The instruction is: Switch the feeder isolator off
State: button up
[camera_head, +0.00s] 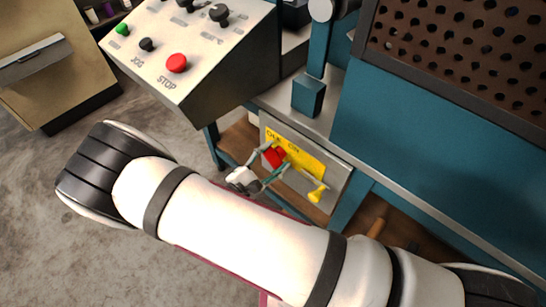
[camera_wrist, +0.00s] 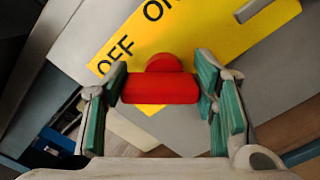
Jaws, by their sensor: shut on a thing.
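The feeder isolator is a red handle (camera_head: 277,156) on a yellow plate (camera_head: 309,164) marked OFF and ON, on a grey box low on the blue machine. In the wrist view the red handle (camera_wrist: 160,90) shows a rounded top above a straight bar, below the OFF lettering on the yellow plate (camera_wrist: 235,40). My gripper (camera_head: 270,163) reaches the handle from the lower left. In the wrist view my gripper (camera_wrist: 163,86) is shut on the handle, with a green-padded finger at each end of the bar. The handle's exact setting is hard to tell.
A sloped console (camera_head: 200,55) with a red STOP button (camera_head: 177,63) and black knobs stands above left. A blue block (camera_head: 308,95) is above the box. Open floor lies at left.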

jog(key=n, duration=0.4)
jog(key=shift+w+a+n, duration=0.1)
jog(key=shift+a+n, duration=0.05)
jog(key=shift+n, duration=0.15)
jog(key=shift+f+n+p, duration=0.1)
jog(key=shift+n+p, duration=0.25)
jog(key=shift+n, duration=1.55)
jog(key=shift+a, duration=0.1)
jog(key=o, duration=1.2)
jog(key=shift+c, duration=0.2)
jog(key=v, duration=1.2)
jog(key=shift+a, duration=0.1)
